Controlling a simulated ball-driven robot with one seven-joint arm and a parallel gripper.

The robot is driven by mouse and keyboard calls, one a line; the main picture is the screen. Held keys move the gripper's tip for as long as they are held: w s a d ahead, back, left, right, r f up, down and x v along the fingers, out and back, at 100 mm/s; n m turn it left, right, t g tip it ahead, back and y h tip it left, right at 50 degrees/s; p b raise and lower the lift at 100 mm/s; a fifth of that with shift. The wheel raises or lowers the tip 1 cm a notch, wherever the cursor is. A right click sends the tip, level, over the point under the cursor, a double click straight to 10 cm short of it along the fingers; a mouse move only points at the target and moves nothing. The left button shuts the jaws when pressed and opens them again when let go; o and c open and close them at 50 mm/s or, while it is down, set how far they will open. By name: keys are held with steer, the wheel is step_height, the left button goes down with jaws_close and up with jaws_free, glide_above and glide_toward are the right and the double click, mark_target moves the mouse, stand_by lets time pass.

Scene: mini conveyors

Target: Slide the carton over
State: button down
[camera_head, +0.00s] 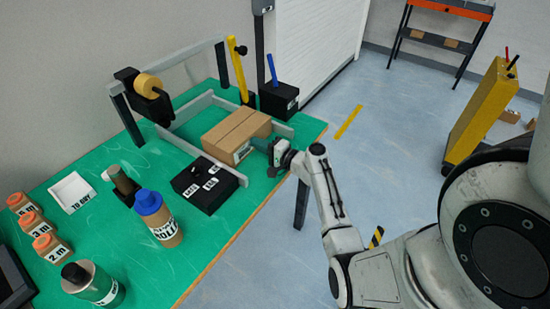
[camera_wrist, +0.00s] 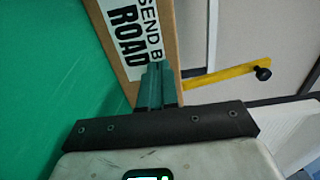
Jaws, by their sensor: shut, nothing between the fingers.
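The brown cardboard carton (camera_head: 236,133) lies on the green table between two grey rails, near the table's far right part. In the wrist view the carton (camera_wrist: 172,22) shows a white label (camera_wrist: 130,35) reading "SEND B… ROAD". My gripper (camera_head: 258,143) is at the carton's near right side, with its fingers pointing at the labelled face. In the wrist view the gripper's fingers (camera_wrist: 155,72) are together, with nothing between them, close to the carton's face. I cannot tell whether they touch it.
A black box (camera_head: 209,187) with labelled buttons stands in front of the near rail (camera_head: 205,158). A black box (camera_head: 278,98) stands beyond the carton.

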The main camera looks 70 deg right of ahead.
mark_target(218, 125)
steer(key=b+x, duration=0.5)
steer(key=x, duration=0.4)
steer(key=b+x, duration=0.5)
steer(key=x, duration=0.4)
steer(key=shift+f+b, duration=0.25)
steer(key=shift+b, duration=0.05)
steer(key=shift+w+d+r+b, duration=0.15)
steer(key=shift+w+b, duration=0.2)
steer(key=shift+w, duration=0.2)
steer(key=shift+r, duration=0.2)
